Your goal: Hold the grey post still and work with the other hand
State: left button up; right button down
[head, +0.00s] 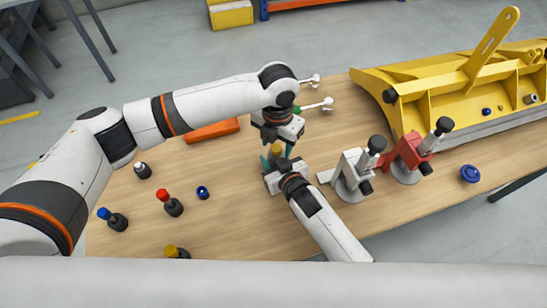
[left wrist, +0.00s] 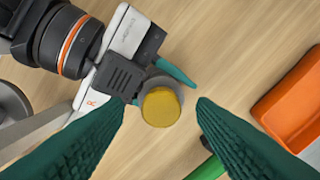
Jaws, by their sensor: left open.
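A grey post with a yellow top (head: 276,150) stands near the middle of the table; in the left wrist view the yellow top (left wrist: 161,107) shows with a grey rim. My left gripper (head: 279,142) points down just above it, open, its teal fingers either side of the yellow top in the wrist view. My right gripper (head: 274,162) is low at the post, coming from the front. One of its teal fingers (left wrist: 177,72) shows just behind the post; the other is hidden, so I cannot tell whether it grips.
A grey clamp stand (head: 350,178) and a red one (head: 407,158) stand to the right. A large yellow frame (head: 450,95) fills the right end. An orange tray (head: 212,130) lies behind my left arm.

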pick_arm(q)
notch_tip(320, 180, up, 12)
jog(key=shift+f, duration=0.2)
pick_arm(e)
jog(key=c, duration=0.8)
grip_release()
jog(key=shift+o, duration=0.2)
